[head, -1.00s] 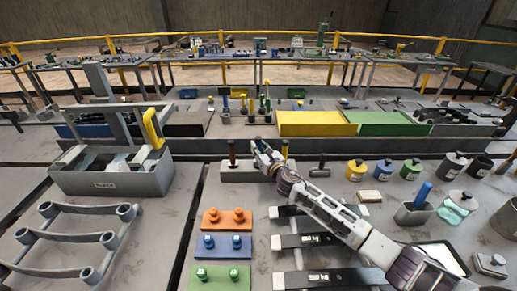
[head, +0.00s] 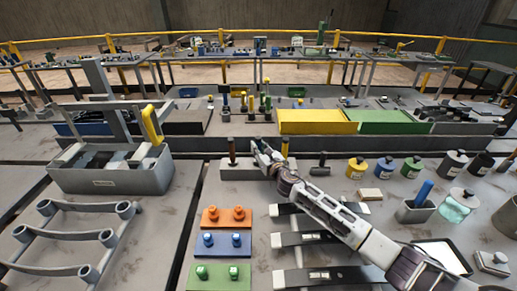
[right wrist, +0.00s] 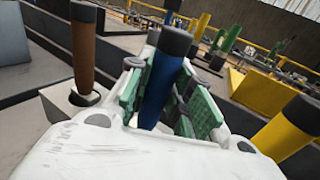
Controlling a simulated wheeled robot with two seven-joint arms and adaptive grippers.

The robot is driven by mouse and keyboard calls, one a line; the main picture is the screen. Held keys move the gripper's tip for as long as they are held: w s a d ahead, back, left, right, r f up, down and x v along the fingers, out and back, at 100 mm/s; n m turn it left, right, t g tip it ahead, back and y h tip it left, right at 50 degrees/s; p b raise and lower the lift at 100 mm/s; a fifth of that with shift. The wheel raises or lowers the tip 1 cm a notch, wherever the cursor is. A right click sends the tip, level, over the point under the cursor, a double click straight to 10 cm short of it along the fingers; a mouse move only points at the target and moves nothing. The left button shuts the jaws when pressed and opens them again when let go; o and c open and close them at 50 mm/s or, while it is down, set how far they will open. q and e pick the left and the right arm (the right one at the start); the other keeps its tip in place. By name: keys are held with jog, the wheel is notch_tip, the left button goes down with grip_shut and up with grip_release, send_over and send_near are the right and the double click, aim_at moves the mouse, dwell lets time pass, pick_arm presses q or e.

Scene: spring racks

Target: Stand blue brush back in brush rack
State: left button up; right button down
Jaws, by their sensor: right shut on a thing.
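The brush rack (head: 236,173) is a low grey block in the middle of the head view. A brown brush (head: 232,150) stands upright in its left part, and a yellow brush (head: 285,147) stands at its right side. My right gripper (head: 262,153) is over the rack between these two. In the right wrist view my right gripper (right wrist: 160,95) has green pads shut on the blue brush (right wrist: 163,72), which has a dark top. The brown brush (right wrist: 83,50) and yellow brush (right wrist: 292,127) flank it. The blue brush's lower end is hidden, so I cannot tell whether it is seated. My left gripper is not in view.
Orange (head: 226,219), blue and green plates with knobs lie in front. A grey holder (head: 413,212) with a blue-handled item and several jars stand at right. A grey bin (head: 110,180) stands at left.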

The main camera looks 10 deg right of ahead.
jog(key=shift+f, duration=0.3)
jog(key=c, duration=1.2)
grip_release()
jog(key=o, duration=0.5)
